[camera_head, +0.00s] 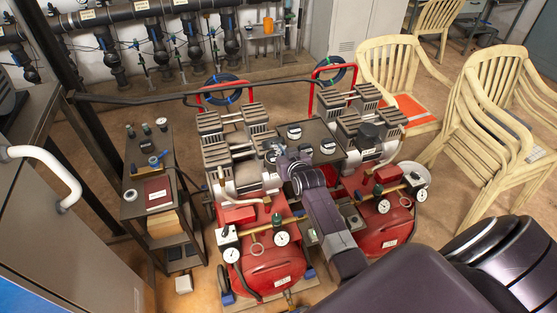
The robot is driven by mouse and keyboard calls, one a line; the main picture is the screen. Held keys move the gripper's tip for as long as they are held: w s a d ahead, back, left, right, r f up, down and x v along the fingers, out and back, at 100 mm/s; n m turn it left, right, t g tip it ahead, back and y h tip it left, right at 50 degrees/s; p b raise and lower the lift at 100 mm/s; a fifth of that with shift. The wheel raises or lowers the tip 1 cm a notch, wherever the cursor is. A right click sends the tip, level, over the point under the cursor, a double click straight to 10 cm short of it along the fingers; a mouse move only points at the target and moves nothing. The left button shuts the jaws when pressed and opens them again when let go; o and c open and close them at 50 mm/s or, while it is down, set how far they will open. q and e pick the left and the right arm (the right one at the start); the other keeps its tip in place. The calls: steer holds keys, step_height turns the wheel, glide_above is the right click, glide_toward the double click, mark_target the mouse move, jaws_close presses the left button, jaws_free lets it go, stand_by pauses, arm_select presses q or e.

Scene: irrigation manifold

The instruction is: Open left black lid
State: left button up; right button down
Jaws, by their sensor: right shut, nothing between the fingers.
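Two red compressors stand side by side on the floor: the left compressor (268,268) and the right compressor (394,228). My right arm comes in from the lower right. My right gripper (279,153) is shut and empty over the inner top side of the left compressor; I cannot tell whether it touches anything. My left gripper is out of view.
A dark plate (312,133) with small round knobs lies between the compressors. A narrow shelf cart (143,212) stands at the left, beside a grey cabinet (75,235). Stacked cream chairs (490,120) stand at the right. Black pipes (150,15) run along the back wall.

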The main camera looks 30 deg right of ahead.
stand_by(0.3)
steer(key=shift+w+d+r+b, duration=0.2)
steer(key=shift+w+r, duration=0.15)
steer(key=shift+w, duration=0.4)
steer(key=shift+w+d+r+b, duration=0.15)
steer(key=shift+w+r, duration=0.15)
steer(key=shift+w, duration=0.4)
steer(key=shift+w+d+r+b, duration=0.2)
steer(key=shift+w+r, duration=0.15)
steer(key=shift+w, duration=0.4)
